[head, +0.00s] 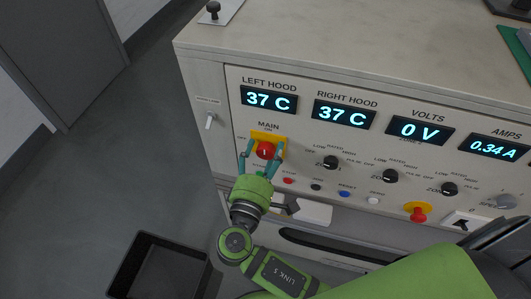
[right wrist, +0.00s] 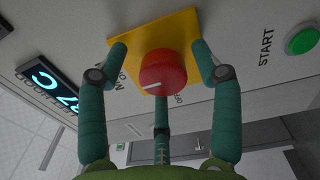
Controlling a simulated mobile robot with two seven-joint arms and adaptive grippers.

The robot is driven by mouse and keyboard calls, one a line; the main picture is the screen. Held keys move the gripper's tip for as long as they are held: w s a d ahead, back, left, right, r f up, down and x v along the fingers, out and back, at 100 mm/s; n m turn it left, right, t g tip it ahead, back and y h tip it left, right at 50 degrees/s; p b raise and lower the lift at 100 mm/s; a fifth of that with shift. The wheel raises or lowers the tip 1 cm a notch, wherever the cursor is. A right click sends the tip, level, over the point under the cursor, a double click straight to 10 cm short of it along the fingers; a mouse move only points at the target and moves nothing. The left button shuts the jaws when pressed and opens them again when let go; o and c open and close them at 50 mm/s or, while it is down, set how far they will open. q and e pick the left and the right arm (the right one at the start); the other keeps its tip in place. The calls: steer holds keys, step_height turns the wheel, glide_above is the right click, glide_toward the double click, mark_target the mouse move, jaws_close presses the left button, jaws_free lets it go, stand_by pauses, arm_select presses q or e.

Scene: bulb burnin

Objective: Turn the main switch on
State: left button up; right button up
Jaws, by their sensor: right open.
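The main switch is a red round knob (head: 266,150) on a yellow plate (head: 268,136) under the MAIN label on the panel. In the right wrist view the red knob (right wrist: 165,72) shows a short white mark on its face, and the yellow plate (right wrist: 186,25) lies behind it. My right gripper (head: 262,152) is open, with its fingers around the knob. In the right wrist view a finger of the right gripper (right wrist: 160,60) stands on each side and a third below; a gap shows between the side fingers and the knob. My left gripper is not in view.
The panel displays read 37 C (head: 268,99), 37 C (head: 343,114), 0 V (head: 420,130) and 0.34 A (head: 499,148). A toggle (head: 210,121) is at left. Small buttons (head: 344,193) and black knobs (head: 390,176) are at right. A green START button (right wrist: 302,40) is near. A dark bin (head: 160,268) stands below.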

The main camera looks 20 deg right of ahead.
steer(key=shift+a, duration=0.1)
steer(key=shift+s+a+f, duration=0.1)
steer(key=shift+s+a, duration=0.1)
steer(key=shift+s, duration=0.1)
steer(key=v, duration=1.1)
steer(key=shift+s, duration=0.1)
